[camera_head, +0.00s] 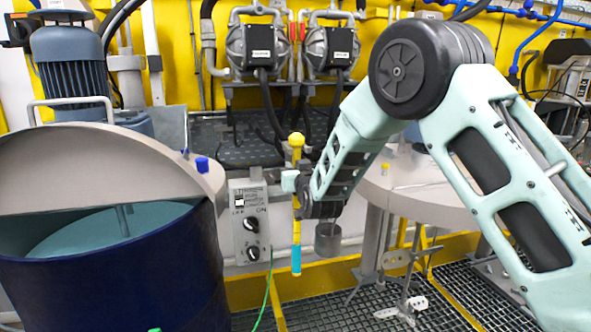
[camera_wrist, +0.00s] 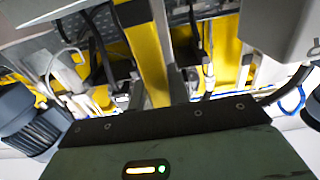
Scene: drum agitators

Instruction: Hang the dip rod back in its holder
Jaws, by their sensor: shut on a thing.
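The dip rod (camera_head: 296,232) is a thin yellow rod with a yellow knob on top and a light blue lower end. I cannot make out the holder for certain. A small blue piece (camera_head: 202,164) sits at the drum's right rim.
The dark blue drum (camera_head: 110,275) with a half-raised grey lid (camera_head: 95,170) stands at left. Two pumps (camera_head: 257,48) hang on the yellow wall. A second round grey lid (camera_head: 425,190) is behind my arm.

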